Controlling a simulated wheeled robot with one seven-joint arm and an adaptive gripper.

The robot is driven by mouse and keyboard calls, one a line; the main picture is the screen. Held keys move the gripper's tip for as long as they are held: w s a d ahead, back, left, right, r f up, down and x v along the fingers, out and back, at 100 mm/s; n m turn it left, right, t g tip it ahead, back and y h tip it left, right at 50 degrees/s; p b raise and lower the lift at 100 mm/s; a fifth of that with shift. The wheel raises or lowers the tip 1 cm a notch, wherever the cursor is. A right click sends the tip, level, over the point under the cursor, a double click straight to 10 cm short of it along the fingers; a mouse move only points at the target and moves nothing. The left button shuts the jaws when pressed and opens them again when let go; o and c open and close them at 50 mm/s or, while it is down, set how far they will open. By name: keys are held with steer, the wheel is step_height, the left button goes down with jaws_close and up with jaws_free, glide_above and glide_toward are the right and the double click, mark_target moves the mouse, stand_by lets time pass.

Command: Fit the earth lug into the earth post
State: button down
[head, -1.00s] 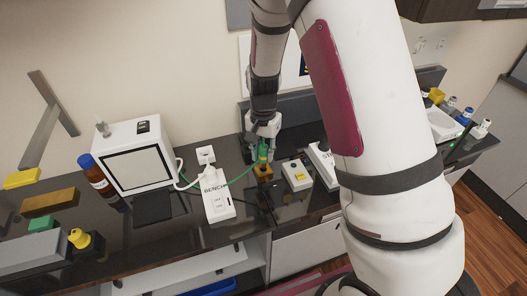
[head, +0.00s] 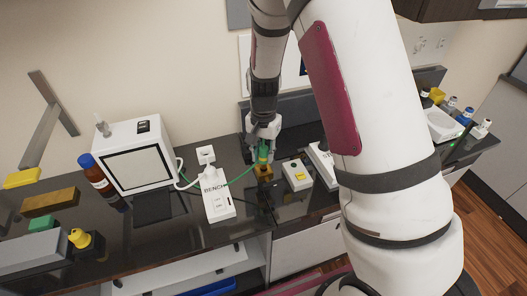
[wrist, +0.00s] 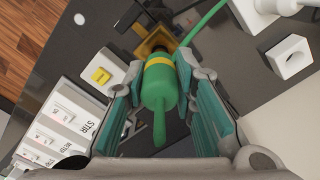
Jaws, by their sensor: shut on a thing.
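The earth lug (wrist: 160,82) is a green plug with a yellow band and a green cable. My gripper (wrist: 158,108) is shut on it, with teal finger pads on both sides. The lug also shows in the head view (head: 263,155), below my gripper (head: 263,138). The earth post (wrist: 156,41) is a brass-coloured block with a dark opening, right at the far end of the lug. It also shows in the head view (head: 264,171), directly under the lug. I cannot tell whether the lug's tip is inside the post, as that end is hidden.
A white bench power strip (head: 216,200) lies left of the post, with the green cable running to it. A white box with a yellow switch (head: 297,175) stands close right. A white instrument (head: 135,157) and a brown bottle (head: 98,177) stand further left.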

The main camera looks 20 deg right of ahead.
mark_target(264, 160)
steer(key=shift+f, duration=1.7)
steer(key=c, duration=1.2)
jaws_free()
steer(key=shift+c, duration=0.2)
steer(key=shift+r, duration=0.1)
step_height(264, 160, up, 12)
steer(key=shift+f, duration=0.1)
